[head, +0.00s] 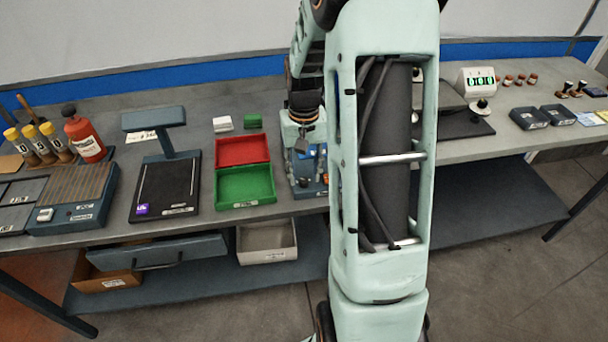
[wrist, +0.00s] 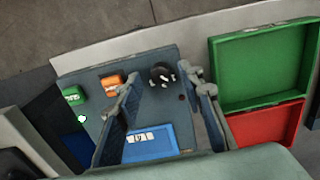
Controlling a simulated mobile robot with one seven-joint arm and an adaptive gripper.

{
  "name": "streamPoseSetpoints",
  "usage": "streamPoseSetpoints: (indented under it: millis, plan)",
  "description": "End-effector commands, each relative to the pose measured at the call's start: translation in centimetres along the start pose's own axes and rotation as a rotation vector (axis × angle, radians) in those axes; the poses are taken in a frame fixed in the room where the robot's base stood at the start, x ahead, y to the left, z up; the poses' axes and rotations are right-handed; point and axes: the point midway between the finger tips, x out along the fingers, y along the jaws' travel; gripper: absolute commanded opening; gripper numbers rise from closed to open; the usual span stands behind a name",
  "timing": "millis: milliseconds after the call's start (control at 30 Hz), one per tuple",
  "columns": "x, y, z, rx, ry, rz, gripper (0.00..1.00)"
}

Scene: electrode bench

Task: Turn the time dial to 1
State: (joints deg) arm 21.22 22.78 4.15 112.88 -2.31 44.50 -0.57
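A small blue-grey device (head: 318,190) stands on the bench, largely covered by my arm in the head view. In the wrist view its panel (wrist: 140,105) carries a round black dial (wrist: 162,75) with white marks on it. The dial's exact setting is too small to read. The panel also has a green button (wrist: 72,95), an orange button (wrist: 113,82) and a blue display (wrist: 150,142). My gripper (wrist: 164,80) is open above the panel, one finger on each side of the dial in the picture. I cannot tell whether either finger touches it.
A green tray (head: 245,203) and a red tray (head: 240,166) lie close beside the device. A scale with a raised post (head: 165,190) stands farther left. A hotplate-like box (head: 75,213) and a red bottle (head: 84,148) are at the far left. The bench's front edge is near the device.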

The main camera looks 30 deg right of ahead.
Motion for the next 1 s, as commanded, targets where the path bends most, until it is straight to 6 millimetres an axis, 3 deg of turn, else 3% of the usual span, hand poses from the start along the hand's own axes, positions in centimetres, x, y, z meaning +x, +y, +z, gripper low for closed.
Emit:
streamPoseSetpoints:
  millis: [300, 500, 700, 1000]
  plan:
    - [-6.8, 0.0, -0.2, 0.000, 0.008, 0.000, 0.35]
    - [-9.8, 0.0, -0.1, 0.000, 0.005, 0.000, 0.35]
    - [-10.8, 0.0, -0.1, 0.000, 0.003, 0.000, 0.35]
    - [-10.8, 0.0, -0.1, 0.000, 0.003, 0.000, 0.35]
